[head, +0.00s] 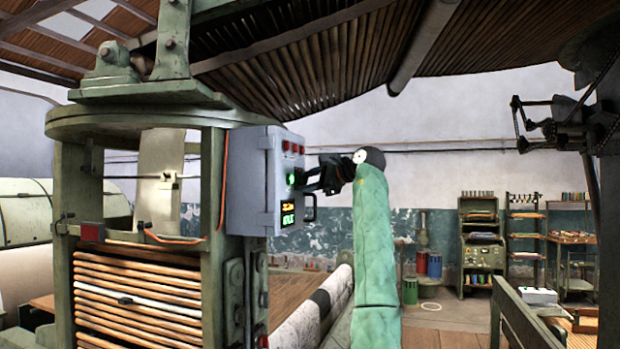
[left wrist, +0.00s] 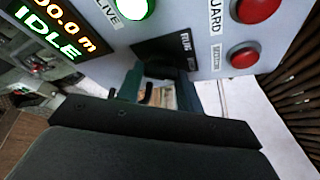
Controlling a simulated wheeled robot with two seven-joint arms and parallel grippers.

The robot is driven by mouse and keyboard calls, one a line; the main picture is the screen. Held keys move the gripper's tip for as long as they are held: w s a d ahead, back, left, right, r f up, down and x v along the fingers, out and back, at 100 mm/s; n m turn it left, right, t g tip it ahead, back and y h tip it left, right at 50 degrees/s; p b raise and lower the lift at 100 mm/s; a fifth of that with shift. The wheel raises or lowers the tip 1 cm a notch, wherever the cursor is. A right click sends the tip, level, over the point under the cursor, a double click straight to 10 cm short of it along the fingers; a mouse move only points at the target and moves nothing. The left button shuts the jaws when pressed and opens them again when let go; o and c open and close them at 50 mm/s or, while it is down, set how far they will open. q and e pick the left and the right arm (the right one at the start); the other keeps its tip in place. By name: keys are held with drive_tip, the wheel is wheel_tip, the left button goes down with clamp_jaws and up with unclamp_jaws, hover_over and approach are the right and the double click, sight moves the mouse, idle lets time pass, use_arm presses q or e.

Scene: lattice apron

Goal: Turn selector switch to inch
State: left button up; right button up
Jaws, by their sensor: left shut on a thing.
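The grey control box (head: 248,185) is mounted on the green machine post, with its front facing right. My left gripper (head: 307,182) reaches its front from the right and is shut on the selector switch, whose knob the fingers hide. In the left wrist view, the dark selector plate (left wrist: 168,52) shows a "RUN" label and a second label too small to read. My left gripper (left wrist: 160,92) shows there with its fingers against that plate. I cannot tell which position the switch points to. My right gripper is not in view.
A lit green lamp (left wrist: 130,8) labelled "LIVE" and a display (left wrist: 42,32) reading "IDLE" sit left of the plate. Two red buttons, one at the upper right (left wrist: 258,8), are close by. A handle (head: 310,209) juts from the box's right edge.

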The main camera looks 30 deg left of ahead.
use_arm(q)
drive_tip(key=shift+m+g+h+p, duration=0.3)
drive_tip(key=shift+m+h+p, duration=0.1)
drive_tip(key=shift+m, duration=0.5)
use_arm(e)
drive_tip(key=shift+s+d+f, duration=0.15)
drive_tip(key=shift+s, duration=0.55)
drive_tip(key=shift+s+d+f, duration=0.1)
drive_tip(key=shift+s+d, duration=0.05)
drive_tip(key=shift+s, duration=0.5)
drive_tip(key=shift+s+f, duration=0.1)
use_arm(q)
drive_tip(key=o, duration=1)
drive_tip(key=shift+w, duration=0.1)
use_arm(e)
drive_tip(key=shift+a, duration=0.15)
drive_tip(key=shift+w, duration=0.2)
